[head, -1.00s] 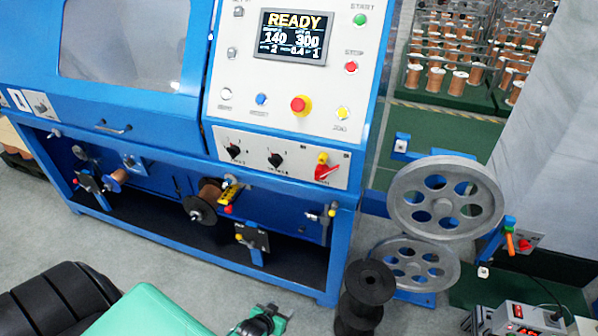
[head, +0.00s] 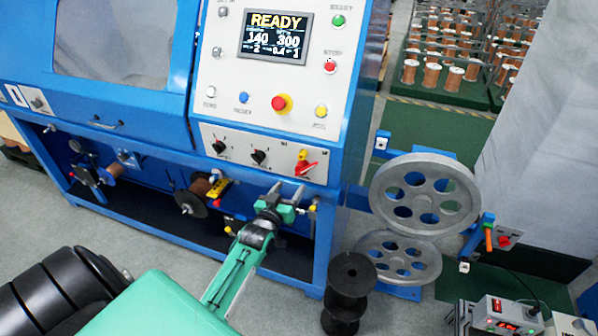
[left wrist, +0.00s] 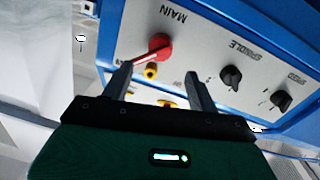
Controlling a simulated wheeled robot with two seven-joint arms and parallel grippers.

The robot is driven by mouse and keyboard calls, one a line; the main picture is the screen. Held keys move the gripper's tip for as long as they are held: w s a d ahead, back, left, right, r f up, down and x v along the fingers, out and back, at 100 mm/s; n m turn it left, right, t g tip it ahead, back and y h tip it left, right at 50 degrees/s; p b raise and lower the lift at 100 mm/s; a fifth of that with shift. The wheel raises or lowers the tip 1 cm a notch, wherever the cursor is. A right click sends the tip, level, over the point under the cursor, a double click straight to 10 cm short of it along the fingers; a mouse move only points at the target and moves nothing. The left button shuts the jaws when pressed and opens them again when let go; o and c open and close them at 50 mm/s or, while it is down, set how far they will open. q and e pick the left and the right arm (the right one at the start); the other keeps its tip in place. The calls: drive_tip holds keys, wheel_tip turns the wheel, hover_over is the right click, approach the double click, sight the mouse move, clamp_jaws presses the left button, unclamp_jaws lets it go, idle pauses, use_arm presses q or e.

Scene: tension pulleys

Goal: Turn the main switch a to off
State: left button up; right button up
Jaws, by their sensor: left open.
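The main switch (head: 306,168) is a red handle at the right end of the white lower switch panel (head: 232,139), below the screen. In the left wrist view the red switch (left wrist: 154,48) sits beside the upside-down word MAIN, its handle slanting down to the left. My left gripper (head: 286,191) is just below the switch in the head view. In the left wrist view its two fingers (left wrist: 160,76) are spread and empty, with the switch beyond their tips. I see no contact with the switch. My right gripper is not in view.
Two black knobs (head: 259,156) are left of the switch on the same panel. A yellow part (left wrist: 151,71) sits close beside the red handle. Large grey pulleys (head: 425,195) stand at the right. A black spool (head: 347,290) stands on the floor.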

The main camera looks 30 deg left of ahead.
sight(299, 173)
use_arm(q)
drive_tip(key=w, duration=0.3)
drive_tip(key=w+a+p, duration=0.1)
drive_tip(key=w, duration=0.2)
drive_tip(key=shift+w+a, duration=0.15)
drive_tip(key=shift+w, duration=0.25)
drive_tip(key=shift+w+a, duration=0.1)
drive_tip(key=shift+w, duration=0.5)
